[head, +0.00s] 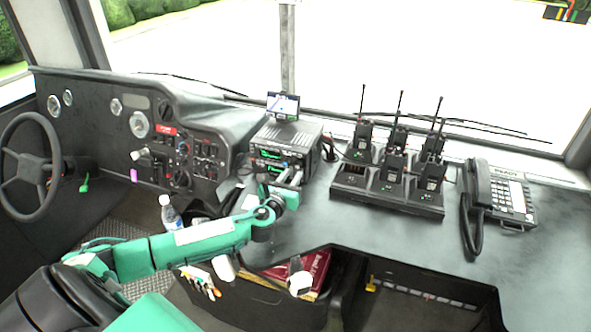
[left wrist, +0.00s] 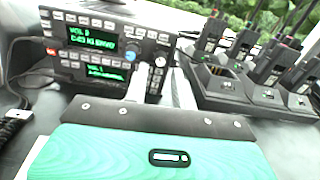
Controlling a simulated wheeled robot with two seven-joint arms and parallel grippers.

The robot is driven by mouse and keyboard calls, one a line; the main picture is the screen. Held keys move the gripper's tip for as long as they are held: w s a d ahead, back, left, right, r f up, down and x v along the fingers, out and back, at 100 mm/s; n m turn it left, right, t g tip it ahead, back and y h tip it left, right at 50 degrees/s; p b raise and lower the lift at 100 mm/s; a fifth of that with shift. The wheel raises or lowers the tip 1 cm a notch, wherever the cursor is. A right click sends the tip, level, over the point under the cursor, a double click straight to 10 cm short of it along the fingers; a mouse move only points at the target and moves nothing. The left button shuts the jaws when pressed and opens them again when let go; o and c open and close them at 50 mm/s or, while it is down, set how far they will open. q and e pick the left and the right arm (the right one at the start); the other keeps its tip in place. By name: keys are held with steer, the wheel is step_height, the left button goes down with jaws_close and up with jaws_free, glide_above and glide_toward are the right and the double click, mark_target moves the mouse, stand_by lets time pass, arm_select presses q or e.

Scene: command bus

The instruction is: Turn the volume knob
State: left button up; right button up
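A stack of two black radios (head: 284,138) with green displays stands on the dashboard in the middle of the head view. In the left wrist view the upper display (left wrist: 92,40) shows a line starting with "VOL". A blue-marked knob (left wrist: 131,55) and a pale round knob (left wrist: 160,62) show on the radios' right side. I cannot tell for sure which is the volume knob. My left gripper (head: 292,177) is in front of the radios' right side. My right gripper is not in view.
A charger (head: 400,200) with several handheld radios stands right of the radios, and a desk phone (head: 505,195) further right. A small screen (head: 283,104) sits atop the radios. A corded microphone (left wrist: 14,122) hangs at left. A bottle (head: 171,214) stands near my left arm.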

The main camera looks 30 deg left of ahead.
mark_target(298, 168)
arm_select(q)
steer(key=shift+x, duration=1.85)
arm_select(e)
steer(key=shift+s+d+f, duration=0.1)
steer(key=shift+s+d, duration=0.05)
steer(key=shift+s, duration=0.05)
arm_select(q)
steer(key=shift+c, duration=0.3)
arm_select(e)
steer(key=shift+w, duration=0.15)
arm_select(q)
jaws_close()
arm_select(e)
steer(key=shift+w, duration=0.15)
arm_select(q)
steer(key=shift+n, duration=0.3)
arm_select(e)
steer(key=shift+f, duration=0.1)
